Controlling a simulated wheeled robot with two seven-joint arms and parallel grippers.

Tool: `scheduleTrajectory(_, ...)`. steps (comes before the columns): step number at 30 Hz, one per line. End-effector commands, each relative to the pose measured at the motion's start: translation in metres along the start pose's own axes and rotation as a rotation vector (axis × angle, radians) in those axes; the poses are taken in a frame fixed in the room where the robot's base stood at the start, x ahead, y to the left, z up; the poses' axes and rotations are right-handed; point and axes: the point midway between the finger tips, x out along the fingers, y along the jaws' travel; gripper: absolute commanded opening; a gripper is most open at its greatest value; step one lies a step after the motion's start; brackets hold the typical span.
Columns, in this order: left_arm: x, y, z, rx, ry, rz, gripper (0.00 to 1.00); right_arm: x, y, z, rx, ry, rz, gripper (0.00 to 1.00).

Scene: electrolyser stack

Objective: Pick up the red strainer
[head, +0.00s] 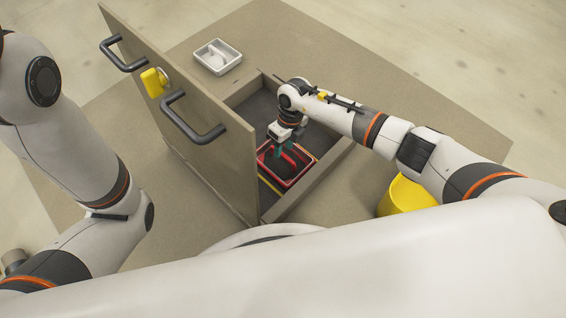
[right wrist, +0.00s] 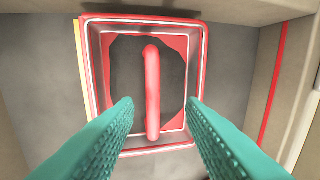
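The red strainer (head: 285,163) is a square red tray with a dark mesh floor, lying in the open drawer in the head view. In the right wrist view the red strainer (right wrist: 197,60) shows from above, with a raised red bar handle (right wrist: 152,90) across its middle. My right gripper (head: 284,148) points down over it. In the right wrist view the teal fingers of the right gripper (right wrist: 160,103) are apart, one on each side of the handle, with gaps to it. I cannot tell their exact height. My left arm shows at the left, but its gripper is not in view.
The drawer (head: 325,165) has low walls close around the strainer and a tall front panel (head: 190,120) with two dark handles. A yellow object (head: 153,82) is on the panel. A white tray (head: 217,57) stands behind, and a yellow bucket (head: 405,197) at right.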

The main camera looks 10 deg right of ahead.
Motion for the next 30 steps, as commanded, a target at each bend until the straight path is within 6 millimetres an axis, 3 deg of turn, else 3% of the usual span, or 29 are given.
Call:
scheduleTrajectory(5,-0.010,-0.002,0.003,0.000,0.000,0.000,0.36,0.010,0.002,0.000,0.000,-0.001,-0.001,0.37)
scheduleTrajectory(15,-0.048,-0.010,0.017,0.000,-0.001,-0.001,0.36,0.050,0.007,-0.002,0.001,0.000,-0.001,0.37)
scheduleTrajectory(24,-0.048,-0.010,0.017,0.000,0.000,-0.001,0.36,0.051,0.006,-0.002,0.001,0.000,-0.001,0.37)
scheduleTrajectory(30,-0.048,-0.010,0.017,0.000,0.000,-0.001,0.36,0.051,0.006,-0.002,0.001,0.000,0.000,0.06)
